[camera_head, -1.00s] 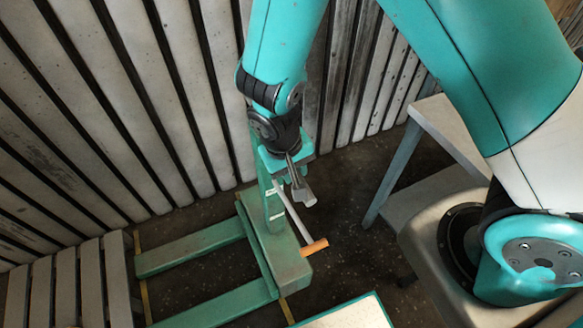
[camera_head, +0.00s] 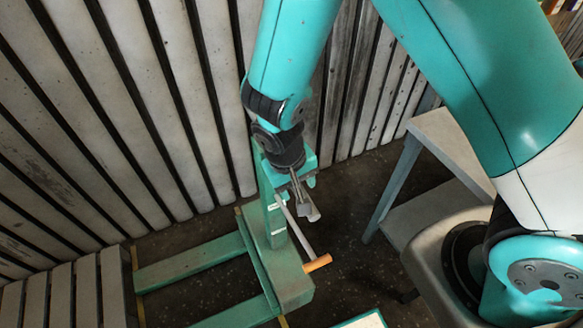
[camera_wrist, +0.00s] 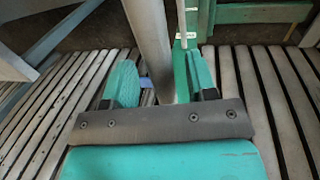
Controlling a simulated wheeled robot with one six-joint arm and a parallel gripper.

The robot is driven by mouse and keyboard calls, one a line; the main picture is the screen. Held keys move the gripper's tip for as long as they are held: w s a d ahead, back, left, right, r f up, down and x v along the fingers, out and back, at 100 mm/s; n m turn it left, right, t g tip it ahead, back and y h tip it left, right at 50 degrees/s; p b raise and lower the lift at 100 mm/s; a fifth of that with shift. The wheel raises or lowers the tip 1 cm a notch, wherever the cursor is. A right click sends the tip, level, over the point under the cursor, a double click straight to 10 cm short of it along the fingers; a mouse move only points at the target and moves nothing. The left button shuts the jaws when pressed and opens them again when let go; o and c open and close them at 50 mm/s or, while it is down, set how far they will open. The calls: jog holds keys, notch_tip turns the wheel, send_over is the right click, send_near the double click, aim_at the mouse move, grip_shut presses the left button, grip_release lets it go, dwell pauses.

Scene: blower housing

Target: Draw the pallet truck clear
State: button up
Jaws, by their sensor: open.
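The green pallet truck (camera_head: 290,285) stands on the dark floor, its two forks (camera_head: 190,254) pointing left. It has an upright mast (camera_head: 272,215) and a pale rod ending in an orange grip (camera_head: 317,263). My gripper (camera_head: 290,183) is at the top of the mast, pointing down. A grey metal bar with a flat end (camera_head: 308,208) sticks out just below it. In the wrist view, my open gripper (camera_wrist: 160,88) has its two green fingers on either side of a thick grey bar (camera_wrist: 150,40). I cannot tell whether they touch it.
A pale slatted wall (camera_head: 150,110) runs close behind the truck. A slatted wooden platform (camera_head: 75,295) lies at lower left. A grey stepped stand (camera_head: 435,150) is to the right. Dark floor (camera_head: 345,230) shows between truck and stand.

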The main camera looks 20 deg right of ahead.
jog(key=a+r+b, duration=0.1)
jog(key=a+r, duration=0.2)
jog(key=r, duration=1.3)
jog(key=shift+s+a+r+b, duration=0.15)
jog(key=shift+s+r+b, duration=0.05)
jog(key=shift+r+b, duration=0.2)
jog(key=s+d+r+n+y, duration=0.1)
jog(key=s+r+n+y, duration=0.2)
jog(key=s, duration=0.3)
jog(key=s+d+r+n+y, duration=0.2)
jog(key=s+r+y, duration=0.1)
jog(key=s, duration=0.4)
jog(key=shift+d+r+n, duration=0.3)
jog(key=shift+r+n, duration=0.1)
jog(key=shift+r, duration=0.35)
